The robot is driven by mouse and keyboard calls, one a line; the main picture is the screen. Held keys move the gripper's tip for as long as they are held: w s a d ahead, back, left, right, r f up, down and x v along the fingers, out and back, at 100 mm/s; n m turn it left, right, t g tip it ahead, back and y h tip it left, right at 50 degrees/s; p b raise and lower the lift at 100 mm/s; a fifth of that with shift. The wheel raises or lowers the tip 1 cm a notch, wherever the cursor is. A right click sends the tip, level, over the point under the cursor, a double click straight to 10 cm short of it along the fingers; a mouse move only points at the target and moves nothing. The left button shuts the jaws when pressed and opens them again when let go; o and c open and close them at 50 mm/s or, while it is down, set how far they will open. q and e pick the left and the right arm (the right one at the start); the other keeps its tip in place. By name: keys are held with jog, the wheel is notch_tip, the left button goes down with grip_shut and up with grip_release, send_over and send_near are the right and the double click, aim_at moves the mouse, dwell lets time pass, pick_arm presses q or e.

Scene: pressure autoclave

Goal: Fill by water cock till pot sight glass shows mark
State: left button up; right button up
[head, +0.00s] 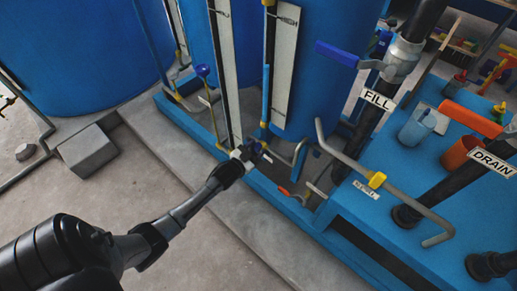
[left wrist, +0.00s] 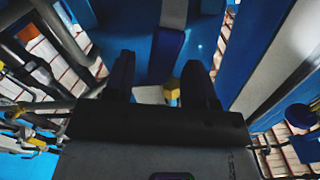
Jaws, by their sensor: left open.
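My left gripper (head: 252,152) reaches in from the lower left in the head view, low in front of the blue vessel (head: 345,25). In the left wrist view its two dark fingers (left wrist: 160,78) stand apart, and a small yellow part (left wrist: 172,92) shows beyond them; I cannot tell whether it lies between them. Two white gauge boards with upright tubes stand by the vessels, one on the left (head: 225,75) and one on the right (head: 285,65). A blue lever (head: 337,53) sits above the FILL label (head: 378,99).
A bent grey pipe with a yellow fitting (head: 376,180) and a small unreadable tag crosses the blue bench (head: 375,215). An orange lever (head: 470,117) is near the DRAIN label (head: 492,163). Blue (head: 417,127) and orange (head: 460,153) cups stand on the bench.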

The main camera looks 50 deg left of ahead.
pick_arm(q)
jog(key=shift+w+a, duration=0.1)
jog(key=shift+w, duration=0.75)
jog(key=shift+c, duration=0.2)
grip_shut()
